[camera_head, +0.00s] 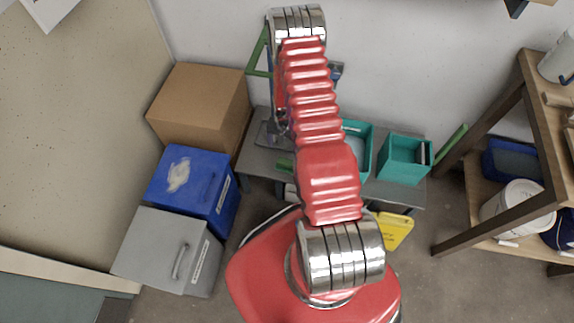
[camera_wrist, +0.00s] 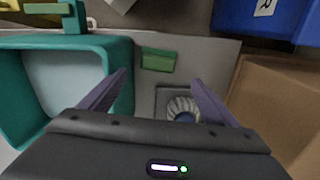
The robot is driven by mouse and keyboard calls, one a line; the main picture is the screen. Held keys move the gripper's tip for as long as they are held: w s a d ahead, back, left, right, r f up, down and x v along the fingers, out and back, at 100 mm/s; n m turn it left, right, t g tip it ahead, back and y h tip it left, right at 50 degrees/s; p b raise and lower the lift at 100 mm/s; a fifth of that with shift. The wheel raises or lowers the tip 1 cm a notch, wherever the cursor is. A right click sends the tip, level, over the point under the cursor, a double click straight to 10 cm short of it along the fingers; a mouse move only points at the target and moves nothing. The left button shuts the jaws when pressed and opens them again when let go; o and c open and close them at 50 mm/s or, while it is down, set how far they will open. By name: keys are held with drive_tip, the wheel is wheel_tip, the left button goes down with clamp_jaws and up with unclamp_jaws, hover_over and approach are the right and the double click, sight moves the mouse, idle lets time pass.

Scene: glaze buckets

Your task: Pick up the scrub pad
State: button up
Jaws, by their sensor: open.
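The scrub pad looks to be the small green block (camera_wrist: 158,59) lying flat on the grey table in the wrist view. It is just beyond my gripper (camera_wrist: 160,78), near the middle between the two fingers and apart from them. My gripper is open with nothing between its fingertips. In the head view, a green piece (camera_head: 284,165) on the table, likely the same pad, shows at the left edge of my arm, partly hidden. My gripper cannot be made out clearly there.
A teal bucket (camera_wrist: 14,105) with pale contents stands left of the pad. A round ribbed object (camera_wrist: 183,108) sits below the pad, between the fingers. A cardboard box (camera_wrist: 285,112) and a blue box (camera_wrist: 262,22) are right. A second teal bucket (camera_head: 400,160) stands on the table.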

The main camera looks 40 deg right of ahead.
drive_tip(key=shift+s+f, duration=0.15)
drive_tip(key=shift+f, duration=0.25)
drive_tip(key=shift+f, duration=0.1)
approach(286, 164)
drive_tip(key=shift+f, duration=2.65)
drive_tip(key=shift+f, duration=2.9)
drive_tip(key=c, duration=0.7)
